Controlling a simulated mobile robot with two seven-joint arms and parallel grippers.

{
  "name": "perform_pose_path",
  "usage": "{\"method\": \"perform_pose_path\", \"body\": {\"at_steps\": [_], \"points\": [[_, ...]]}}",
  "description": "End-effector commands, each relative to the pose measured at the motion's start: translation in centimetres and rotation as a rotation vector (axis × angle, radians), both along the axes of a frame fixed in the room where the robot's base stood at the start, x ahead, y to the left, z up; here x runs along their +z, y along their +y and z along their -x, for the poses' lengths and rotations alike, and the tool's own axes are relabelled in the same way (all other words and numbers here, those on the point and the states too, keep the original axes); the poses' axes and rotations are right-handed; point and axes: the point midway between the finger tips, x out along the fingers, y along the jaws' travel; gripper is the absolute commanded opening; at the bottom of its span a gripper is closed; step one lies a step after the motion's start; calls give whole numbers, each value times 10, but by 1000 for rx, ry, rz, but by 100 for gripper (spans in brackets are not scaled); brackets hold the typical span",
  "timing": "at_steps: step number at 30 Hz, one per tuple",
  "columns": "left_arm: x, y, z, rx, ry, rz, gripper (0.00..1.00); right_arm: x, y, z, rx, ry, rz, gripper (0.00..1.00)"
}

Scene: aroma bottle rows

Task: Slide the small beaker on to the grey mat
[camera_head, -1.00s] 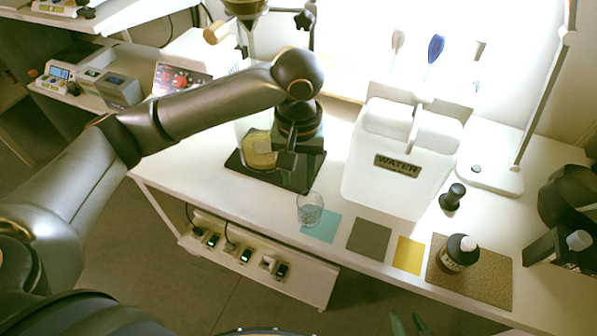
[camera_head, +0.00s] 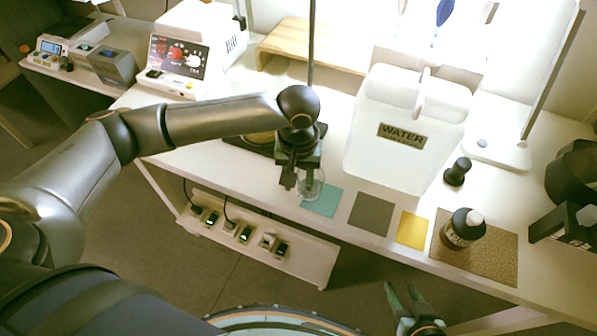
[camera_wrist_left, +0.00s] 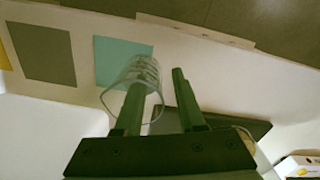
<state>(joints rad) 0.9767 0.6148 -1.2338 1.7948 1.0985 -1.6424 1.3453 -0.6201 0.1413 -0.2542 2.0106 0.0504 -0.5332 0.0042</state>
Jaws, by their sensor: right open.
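The small clear beaker (camera_head: 317,187) stands upright at the left edge of the teal mat (camera_head: 325,205). The grey mat (camera_head: 370,214) lies bare to the right of the teal one. My left gripper (camera_head: 297,183) is low, close by the beaker's left side, fingers pointing down. In the left wrist view its fingers (camera_wrist_left: 156,92) are apart, and the beaker (camera_wrist_left: 150,75) overlaps one finger; I cannot tell whether they touch. The teal mat (camera_wrist_left: 112,58) and grey mat (camera_wrist_left: 42,53) show there too. My right gripper (camera_head: 405,297) is open and empty, in front of the table.
A yellow mat (camera_head: 412,230) and a brown mat (camera_head: 490,262) with a dark bottle (camera_head: 462,230) lie further right. A white WATER container (camera_head: 395,160) stands behind the mats. A black stopper-like object (camera_head: 457,171) is beside it. The table's front edge is close to the mats.

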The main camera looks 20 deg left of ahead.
Motion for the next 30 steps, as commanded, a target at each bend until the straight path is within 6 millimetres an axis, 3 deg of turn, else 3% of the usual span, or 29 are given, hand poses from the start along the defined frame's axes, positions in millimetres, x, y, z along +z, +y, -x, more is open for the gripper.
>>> {"method": "perform_pose_path", "body": {"at_steps": [11, 21, 30], "points": [[-5, 0, 0, -1, 1, 0, 38, -2, 1, 1, 3, 5, 1, 50], [-5, 0, 0, 0, 0, 0, 1, -3, 1, 4, 4, 7, -1, 50], [-4, 0, 0, 0, 0, 0, 0, -3, 1, 4, 3, 8, 0, 50]]}}
